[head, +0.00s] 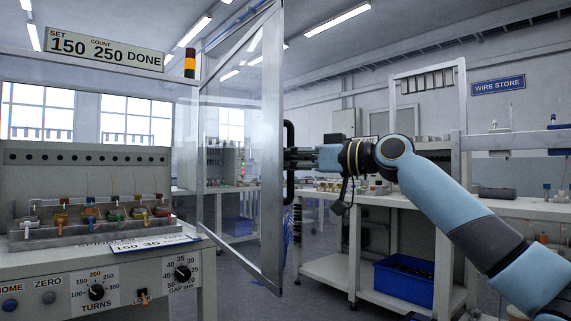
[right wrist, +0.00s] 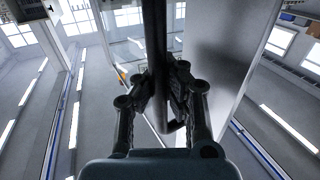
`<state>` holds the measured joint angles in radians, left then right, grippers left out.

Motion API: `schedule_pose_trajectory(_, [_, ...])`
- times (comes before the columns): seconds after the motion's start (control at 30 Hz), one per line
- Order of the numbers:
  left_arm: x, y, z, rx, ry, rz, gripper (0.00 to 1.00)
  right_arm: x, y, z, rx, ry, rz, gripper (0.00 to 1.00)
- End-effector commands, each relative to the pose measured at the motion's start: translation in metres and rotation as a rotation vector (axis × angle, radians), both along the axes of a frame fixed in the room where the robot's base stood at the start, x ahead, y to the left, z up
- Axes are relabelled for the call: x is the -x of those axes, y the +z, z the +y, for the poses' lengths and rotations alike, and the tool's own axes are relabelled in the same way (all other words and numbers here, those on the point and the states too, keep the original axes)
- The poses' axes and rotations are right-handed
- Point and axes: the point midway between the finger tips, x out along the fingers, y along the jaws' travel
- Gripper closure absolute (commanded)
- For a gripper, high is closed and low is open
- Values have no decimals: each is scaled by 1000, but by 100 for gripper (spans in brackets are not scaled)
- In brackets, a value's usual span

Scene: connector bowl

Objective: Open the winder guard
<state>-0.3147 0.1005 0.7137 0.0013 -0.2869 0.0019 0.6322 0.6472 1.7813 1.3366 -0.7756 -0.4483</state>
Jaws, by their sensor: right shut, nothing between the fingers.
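The winder guard (head: 240,130) is a clear panel in a metal frame. It is hinged at the winder machine's right post and stands swung out from the machine's front. Its black bar handle (head: 290,140) is on the outer edge, and it also shows in the right wrist view (right wrist: 155,40). My right gripper (head: 295,159) reaches in from the right, level with the handle. In the right wrist view the fingers (right wrist: 160,82) are at the bar, shut with nothing gripped. The exact contact with the bar is unclear. My left gripper is out of view.
The winder bench (head: 130,275) with dials and a rack of coloured spools (head: 90,220) is at left. A white workbench (head: 335,270) with a blue bin (head: 405,283) stands behind my right arm. Open floor shows between them.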

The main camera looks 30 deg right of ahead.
Motion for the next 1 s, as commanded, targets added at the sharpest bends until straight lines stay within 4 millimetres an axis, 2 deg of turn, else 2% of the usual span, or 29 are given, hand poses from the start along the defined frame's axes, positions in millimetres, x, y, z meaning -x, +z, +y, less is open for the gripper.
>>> schedule_pose_trajectory(0.03, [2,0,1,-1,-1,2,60,2,-6,1,4,7,16,100])
schedule_pose_trajectory(0.23, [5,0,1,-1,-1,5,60,2,-6,1,4,7,16,99])
schedule_pose_trajectory(0.53, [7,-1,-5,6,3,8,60,1,-4,1,4,4,10,62])
schedule_pose_trajectory(0.83, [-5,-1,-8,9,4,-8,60,3,-3,-2,6,1,8,62])
schedule_pose_trajectory(1.0, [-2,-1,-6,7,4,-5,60,19,-4,-13,11,0,10,62])
